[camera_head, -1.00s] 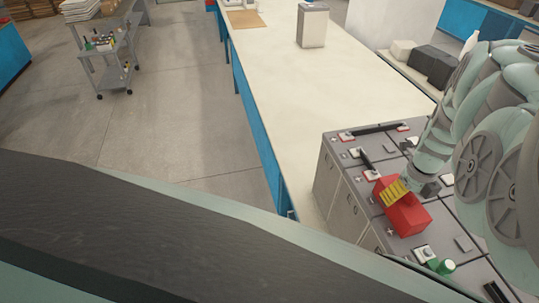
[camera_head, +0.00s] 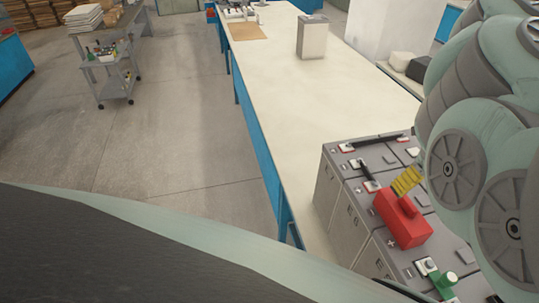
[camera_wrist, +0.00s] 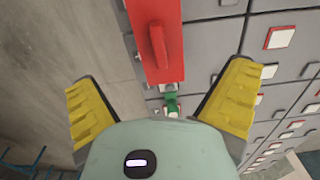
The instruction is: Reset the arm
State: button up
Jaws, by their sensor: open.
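My gripper (camera_head: 408,181) is open; in the head view one yellow finger shows just above and behind the red block. In the wrist view both yellow fingers of my gripper (camera_wrist: 162,98) are spread wide with nothing between them. The red block (camera_head: 405,226) with a raised handle sits on the grey batteries (camera_head: 350,190). The red block also shows in the wrist view (camera_wrist: 143,45), ahead of the fingers and apart from them. My arm hides part of the battery rows at the right.
A green piece (camera_head: 442,282) is on a battery terminal near the red block; it also shows in the wrist view (camera_wrist: 171,103). Black bars (camera_head: 378,143) lie across some terminals. A long pale bench (camera_head: 285,90) carries a grey box (camera_head: 312,38). A cart (camera_head: 112,75) stands on open floor at left.

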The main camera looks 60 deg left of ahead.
jog(key=shift+s+r, duration=0.1)
jog(key=shift+r, duration=0.4)
